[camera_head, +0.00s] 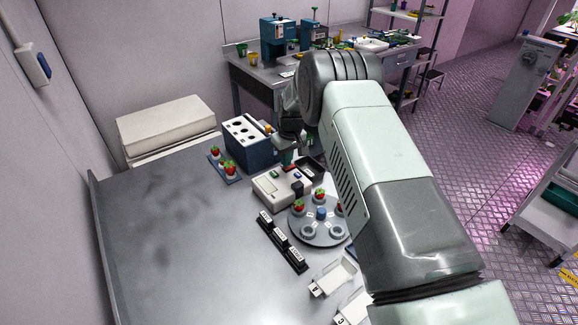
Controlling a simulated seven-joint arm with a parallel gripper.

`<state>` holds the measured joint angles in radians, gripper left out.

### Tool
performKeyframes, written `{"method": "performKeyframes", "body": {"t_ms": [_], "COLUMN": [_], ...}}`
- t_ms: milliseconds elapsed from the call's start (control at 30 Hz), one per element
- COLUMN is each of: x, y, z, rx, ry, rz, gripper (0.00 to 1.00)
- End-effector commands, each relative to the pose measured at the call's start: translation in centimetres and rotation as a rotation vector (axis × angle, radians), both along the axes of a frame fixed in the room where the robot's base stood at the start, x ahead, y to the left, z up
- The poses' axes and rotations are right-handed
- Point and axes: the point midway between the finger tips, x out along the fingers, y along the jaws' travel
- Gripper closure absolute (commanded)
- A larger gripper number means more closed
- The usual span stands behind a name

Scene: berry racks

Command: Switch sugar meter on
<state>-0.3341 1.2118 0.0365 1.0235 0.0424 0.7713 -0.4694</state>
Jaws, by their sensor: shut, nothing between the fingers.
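A white boxy device (270,190) with a small green patch on top and a dark part at its right end stands on the grey bench; I take it to be the sugar meter. Its switch is too small to make out, and I cannot tell if it is on. My gripper (288,160) points down just behind the device, near its back edge. It is partly hidden by my own arm, and its fingers look shut with nothing held. I cannot tell whether it touches the device.
A round grey carousel (316,238) with strawberries and ring holders stands in front of the device. A blue rack (250,153) with a white top is behind left, beside a small strawberry tray (224,170). A black labelled strip (281,242) lies in front. The bench's left is clear.

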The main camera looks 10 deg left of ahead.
Motion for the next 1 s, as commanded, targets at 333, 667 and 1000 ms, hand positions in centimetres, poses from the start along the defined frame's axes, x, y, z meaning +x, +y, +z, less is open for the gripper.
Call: {"method": "performKeyframes", "body": {"t_ms": [333,667,1000], "x": [0.0,0.0,0.0], "y": [0.0,0.0,0.0], "z": [-0.6,-1.0,1.2], "rx": [0.0,0.001,0.001], "ry": [0.0,-0.001,-0.002], "rz": [0.0,0.0,0.0], "gripper": [1.0,1.0,1.0]}}
